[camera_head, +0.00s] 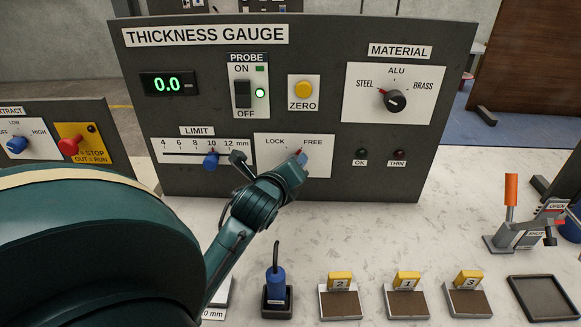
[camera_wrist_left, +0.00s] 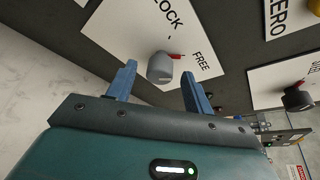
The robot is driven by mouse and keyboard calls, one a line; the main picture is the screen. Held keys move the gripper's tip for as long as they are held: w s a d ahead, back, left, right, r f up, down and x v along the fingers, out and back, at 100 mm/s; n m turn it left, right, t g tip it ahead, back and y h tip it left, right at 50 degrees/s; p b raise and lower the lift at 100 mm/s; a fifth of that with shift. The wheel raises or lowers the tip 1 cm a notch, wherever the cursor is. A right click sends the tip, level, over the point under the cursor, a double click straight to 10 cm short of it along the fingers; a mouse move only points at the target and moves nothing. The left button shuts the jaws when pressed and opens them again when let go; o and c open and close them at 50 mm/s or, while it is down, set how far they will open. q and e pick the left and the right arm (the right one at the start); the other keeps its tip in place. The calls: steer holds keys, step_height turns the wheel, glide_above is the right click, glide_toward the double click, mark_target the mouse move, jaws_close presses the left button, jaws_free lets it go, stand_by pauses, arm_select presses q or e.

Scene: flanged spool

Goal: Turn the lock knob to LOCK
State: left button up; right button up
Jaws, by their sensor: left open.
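The lock knob (camera_wrist_left: 160,67) is a grey round knob with a red pointer, on a white plate (camera_wrist_left: 125,45) marked LOCK and FREE. In the left wrist view its pointer aims toward FREE. In the head view the plate (camera_head: 320,165) shows on the THICKNESS GAUGE panel, but my gripper hides most of the knob. My left gripper (camera_head: 301,158) is in front of the knob. In the left wrist view its blue fingers (camera_wrist_left: 159,74) are open, one to each side of the knob, with no clear contact. My right gripper is in neither view.
The panel also carries a LIMIT slider (camera_head: 210,160), a PROBE switch (camera_head: 243,94), a yellow ZERO button (camera_head: 303,89) and a MATERIAL knob (camera_head: 395,101). A blue probe (camera_head: 276,287) in a holder and several numbered blocks stand on the bench. An orange-handled clamp (camera_head: 511,190) is at right.

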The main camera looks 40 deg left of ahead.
arm_select(q)
steer(key=shift+w+a+f, duration=0.2)
steer(key=shift+w, duration=0.3)
steer(key=c, duration=1)
